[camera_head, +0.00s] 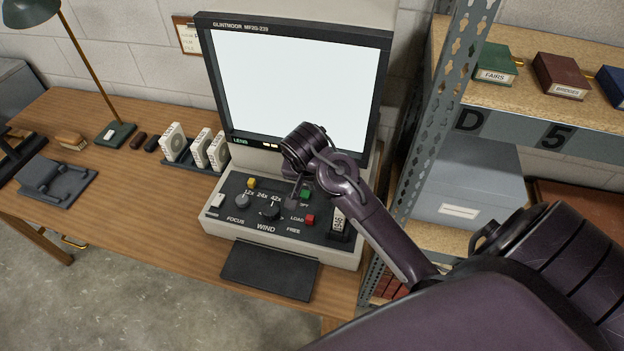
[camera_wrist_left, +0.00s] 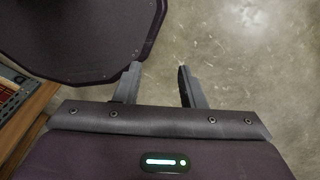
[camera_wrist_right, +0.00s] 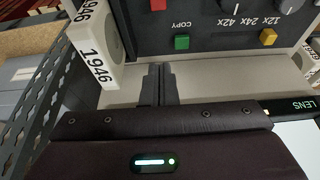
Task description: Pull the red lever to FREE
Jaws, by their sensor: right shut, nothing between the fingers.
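The red lever (camera_head: 310,219) shows its square red knob on the reader's dark control panel (camera_head: 237,208). In the head view the knob is level with the LOAD label, a little above and right of FREE. In the right wrist view the red knob (camera_wrist_right: 158,4) is cut by the top edge. My right gripper (camera_wrist_right: 157,72) is shut and empty, over the pale strip at the back of the panel, apart from the knob. In the head view my wrist partly hides it. My left gripper (camera_wrist_left: 157,72) is open and empty above the floor, outside the head view.
A green COPY button (camera_wrist_right: 182,42) lies between the right fingers and the red knob. A carton labelled 1946 (camera_wrist_right: 96,48) stands close beside the right fingers. The bright screen (camera_head: 295,95) rises behind the panel. A metal shelf post (camera_head: 425,150) stands at the right.

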